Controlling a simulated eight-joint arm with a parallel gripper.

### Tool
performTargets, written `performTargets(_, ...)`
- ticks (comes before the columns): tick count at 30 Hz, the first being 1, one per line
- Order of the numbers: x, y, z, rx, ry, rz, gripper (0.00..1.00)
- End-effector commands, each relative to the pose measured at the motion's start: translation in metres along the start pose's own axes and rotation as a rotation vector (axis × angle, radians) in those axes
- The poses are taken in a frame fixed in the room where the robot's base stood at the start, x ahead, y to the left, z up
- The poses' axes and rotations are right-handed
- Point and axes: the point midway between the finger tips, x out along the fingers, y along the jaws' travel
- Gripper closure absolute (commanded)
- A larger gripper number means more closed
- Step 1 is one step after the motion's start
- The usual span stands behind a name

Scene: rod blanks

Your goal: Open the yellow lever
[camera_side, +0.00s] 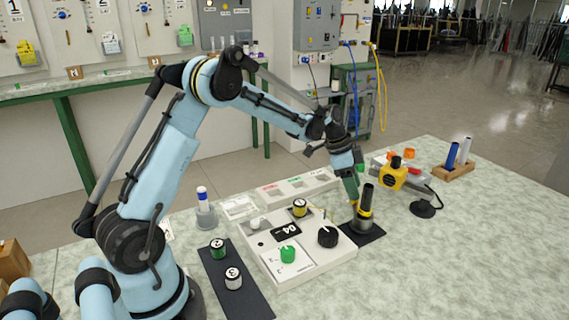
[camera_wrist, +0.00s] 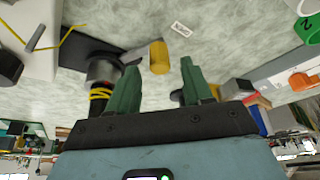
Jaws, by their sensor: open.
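The yellow lever (camera_wrist: 159,57) shows in the wrist view as a short yellow grip on a grey arm. The arm runs left to a dark upright post (camera_wrist: 103,68) with yellow rings. In the side view the post (camera_side: 365,206) stands on a black base plate, and only a bit of yellow shows beside my gripper's tip. My gripper (camera_wrist: 159,67) has its green fingers apart, one on each side of the lever's line in the wrist view. I see no contact with it. In the side view my gripper (camera_side: 353,190) points down just left of the post.
A white control panel (camera_side: 290,245) with green and black knobs lies left of the post. A yellow box with a black knob (camera_side: 393,178) and a black round stand (camera_side: 424,209) are to the right. A black mat (camera_side: 228,285) holds two cylinders. The front right table is clear.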

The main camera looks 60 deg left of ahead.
Motion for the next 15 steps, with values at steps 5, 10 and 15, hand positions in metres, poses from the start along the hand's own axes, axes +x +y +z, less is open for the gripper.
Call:
performTargets(5, -0.04, 0.0, 0.001, -0.002, 0.0, -0.001, 0.5)
performTargets(10, -0.071, -0.001, 0.001, -0.003, 0.001, -0.002, 0.5)
performTargets(15, -0.089, 0.0, 0.0, -0.001, 0.001, -0.001, 0.5)
